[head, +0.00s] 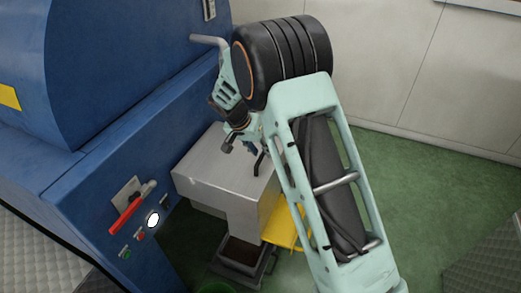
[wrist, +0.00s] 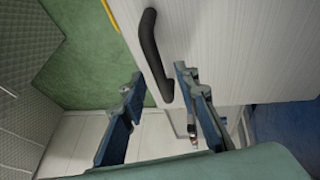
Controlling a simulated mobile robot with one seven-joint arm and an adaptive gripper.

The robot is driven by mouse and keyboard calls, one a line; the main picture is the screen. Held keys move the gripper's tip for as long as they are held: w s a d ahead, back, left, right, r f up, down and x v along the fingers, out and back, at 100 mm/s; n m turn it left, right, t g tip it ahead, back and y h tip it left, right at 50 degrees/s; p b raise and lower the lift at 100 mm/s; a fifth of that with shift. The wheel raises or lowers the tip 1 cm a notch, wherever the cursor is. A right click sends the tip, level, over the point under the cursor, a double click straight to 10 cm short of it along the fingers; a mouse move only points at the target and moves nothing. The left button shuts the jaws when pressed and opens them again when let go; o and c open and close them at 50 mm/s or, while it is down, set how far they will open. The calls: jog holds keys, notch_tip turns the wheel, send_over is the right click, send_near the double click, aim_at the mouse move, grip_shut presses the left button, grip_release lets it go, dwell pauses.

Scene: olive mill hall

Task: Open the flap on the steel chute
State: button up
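The steel chute (head: 215,172) is a box-like metal housing on the side of the blue machine, with a narrower spout below. A black bar handle (head: 260,161) shows at its right part, partly hidden by my arm. In the wrist view the same curved black handle (wrist: 152,52) stands on a pale panel (wrist: 215,45), which looks like the flap and appears closed. My gripper (wrist: 158,80) is open, its two blue-grey fingers apart. The handle's near end shows between the fingers in the picture; I see no contact. In the head view my gripper (head: 247,147) is just above the chute, partly hidden.
The blue machine (head: 110,140) stands left, with a red-handled switch (head: 130,212), buttons and a grey pipe (head: 208,39). A yellow piece (head: 284,229) is beside the spout, over a dark tray (head: 240,262). Green floor (head: 410,185) lies open to the right.

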jog(key=shift+c, duration=0.3)
grip_shut()
jog(key=shift+a+r, duration=0.1)
jog(key=shift+r, duration=0.05)
